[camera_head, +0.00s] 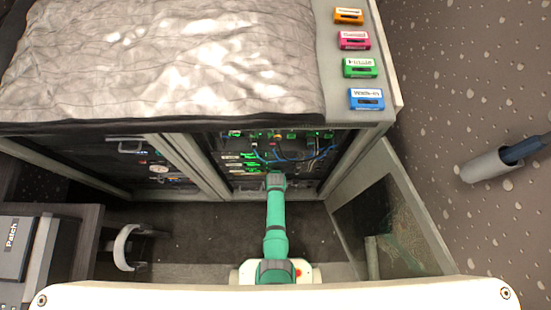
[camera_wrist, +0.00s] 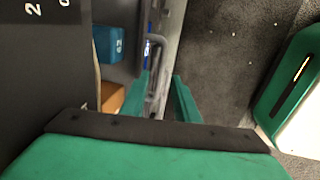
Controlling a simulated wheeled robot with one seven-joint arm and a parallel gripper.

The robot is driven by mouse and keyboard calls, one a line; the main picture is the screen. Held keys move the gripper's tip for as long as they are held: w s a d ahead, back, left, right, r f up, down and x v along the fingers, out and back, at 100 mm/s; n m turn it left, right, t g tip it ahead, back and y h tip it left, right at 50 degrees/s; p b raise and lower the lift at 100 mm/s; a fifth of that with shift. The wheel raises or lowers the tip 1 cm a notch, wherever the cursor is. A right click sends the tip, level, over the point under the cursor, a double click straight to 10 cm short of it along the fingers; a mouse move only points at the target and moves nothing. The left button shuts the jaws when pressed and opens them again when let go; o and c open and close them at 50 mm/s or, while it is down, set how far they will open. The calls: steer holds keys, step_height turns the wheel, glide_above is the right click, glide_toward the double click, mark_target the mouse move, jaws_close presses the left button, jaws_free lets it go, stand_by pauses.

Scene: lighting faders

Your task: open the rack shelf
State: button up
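The rack (camera_head: 262,160) is a dark cabinet bay with green-lit gear and blue cables in the head view. My arm reaches to its lower front, where my gripper's fingers are hard to make out. In the wrist view, my gripper (camera_wrist: 160,78) has two green fingers apart. A narrow grey metal front edge, seemingly the rack shelf's (camera_wrist: 170,45), lies between them, with a bent grey handle (camera_wrist: 155,42) just beyond the tips. I cannot tell whether a finger touches it. A blue box (camera_wrist: 108,44) and a brown box (camera_wrist: 112,97) lie left of this edge.
A glazed door (camera_head: 390,215) stands open to the right of the rack bay. A second bay (camera_head: 150,165) is at left, with a dark desk (camera_head: 85,245) nearer. Four coloured cassette-like blocks lie on the top's right rim. Dark floor (camera_head: 330,240) is clear before the rack.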

steer(key=shift+w+f, duration=0.15)
steer(key=shift+f, duration=0.55)
steer(key=shift+w+f, duration=0.15)
steer(key=shift+f, duration=0.5)
jaws_close()
